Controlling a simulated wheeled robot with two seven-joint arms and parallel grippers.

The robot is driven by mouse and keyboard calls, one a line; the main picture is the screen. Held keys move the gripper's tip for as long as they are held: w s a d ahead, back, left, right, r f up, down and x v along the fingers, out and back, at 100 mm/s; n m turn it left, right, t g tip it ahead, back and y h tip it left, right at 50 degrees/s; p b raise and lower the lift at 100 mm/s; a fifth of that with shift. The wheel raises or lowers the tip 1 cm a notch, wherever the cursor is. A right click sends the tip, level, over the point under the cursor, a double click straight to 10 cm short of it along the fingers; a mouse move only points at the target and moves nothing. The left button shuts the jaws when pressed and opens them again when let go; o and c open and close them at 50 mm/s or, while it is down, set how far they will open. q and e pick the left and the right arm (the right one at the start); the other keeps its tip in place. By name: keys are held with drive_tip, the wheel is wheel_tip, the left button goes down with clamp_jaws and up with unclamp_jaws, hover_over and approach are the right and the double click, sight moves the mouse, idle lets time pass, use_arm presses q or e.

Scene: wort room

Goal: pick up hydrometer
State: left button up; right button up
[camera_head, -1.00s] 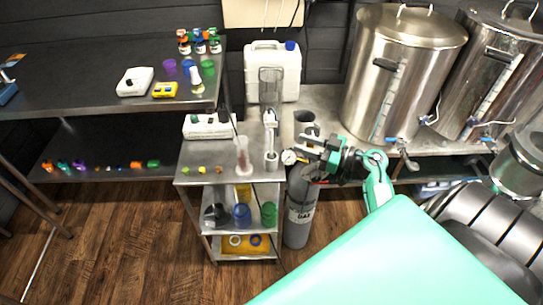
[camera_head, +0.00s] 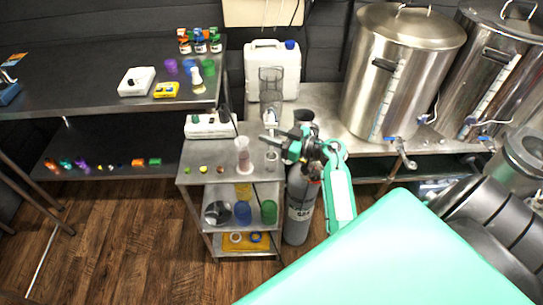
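A slim clear cylinder with a pinkish lower part (camera_head: 243,158) stands upright on the top shelf of the small steel cart (camera_head: 205,168). The hydrometer is too small and faint to tell apart from this cylinder. My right gripper (camera_head: 266,147) is just right of the cylinder, level with its upper part in the picture. Its fingers point left, look apart and hold nothing that I can see. It does not appear to touch the cylinder. My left gripper is out of view.
A grey gas bottle (camera_head: 298,215) is beside the cart. Large steel kettles (camera_head: 405,70) stand at the back right.

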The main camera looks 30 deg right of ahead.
drive_tip(key=shift+c, duration=0.4)
clamp_jaws()
wheel_tip(320, 180, up, 20)
drive_tip(key=p, duration=0.2)
idle(0.3)
